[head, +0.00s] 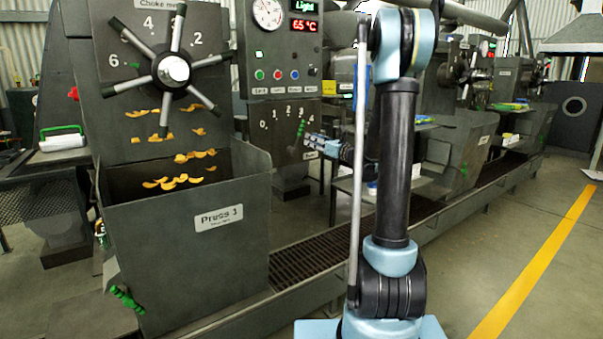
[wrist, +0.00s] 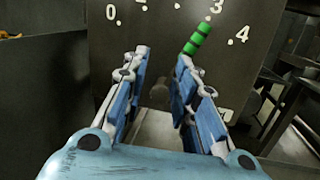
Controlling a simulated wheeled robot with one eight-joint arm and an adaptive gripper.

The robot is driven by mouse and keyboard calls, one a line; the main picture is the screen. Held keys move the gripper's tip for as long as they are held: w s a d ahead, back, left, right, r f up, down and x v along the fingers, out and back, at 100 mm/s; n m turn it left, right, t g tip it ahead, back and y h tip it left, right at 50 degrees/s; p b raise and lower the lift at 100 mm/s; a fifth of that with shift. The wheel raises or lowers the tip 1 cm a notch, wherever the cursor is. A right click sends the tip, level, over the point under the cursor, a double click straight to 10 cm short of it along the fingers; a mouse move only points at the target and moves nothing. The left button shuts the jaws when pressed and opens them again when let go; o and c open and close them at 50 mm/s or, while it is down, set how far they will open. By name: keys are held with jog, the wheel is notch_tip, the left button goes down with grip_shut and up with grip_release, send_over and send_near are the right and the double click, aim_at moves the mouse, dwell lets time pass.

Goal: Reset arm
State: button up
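My arm rises at the centre of the head view and bends back down behind its upright link. My gripper (wrist: 163,58) has its two blue-and-grey fingers apart with nothing held between them. It also shows small in the head view (head: 313,140), in front of the lower dial panel. A green-gripped lever (wrist: 197,38) on that panel stands just beyond the right fingertip in the wrist view, close to the marks 3 and 4. I cannot tell whether fingertip and lever touch. The lever also shows in the head view (head: 301,128).
A control box (head: 285,75) hangs above the dial panel. A floor grating (head: 315,265) runs along the presses. Open floor lies right, by a yellow line (head: 540,255).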

jog(key=s+a+f+n+g+h, duration=0.15)
jog(key=s+f+n+g, duration=0.25)
jog(key=s+n, duration=0.55)
jog(key=s+a+f+n+g+h, duration=0.1)
jog(key=s+f+n+g+h, duration=0.4)
jog(key=s, duration=0.8)
jog(key=s+d+f+n+g+h, duration=0.1)
jog(key=s+d+f+n, duration=0.3)
jog(key=s, duration=0.4)
jog(key=s+d+f+n+h, duration=0.4)
jog(key=s+d+n, duration=0.1)
jog(key=s, duration=0.3)
jog(key=s+d+f+n+g+h, duration=0.1)
jog(key=s+d+f+n, duration=0.3)
jog(key=s, duration=0.4)
jog(key=shift+s+d+f+n+g+h, duration=0.2)
jog(key=shift+d+f+n+g+h, duration=0.15)
jog(key=shift+d+h, duration=0.35)
jog(key=shift+w+f, duration=0.15)
jog(key=shift+w, duration=0.3)
jog(key=shift+a, duration=0.1)
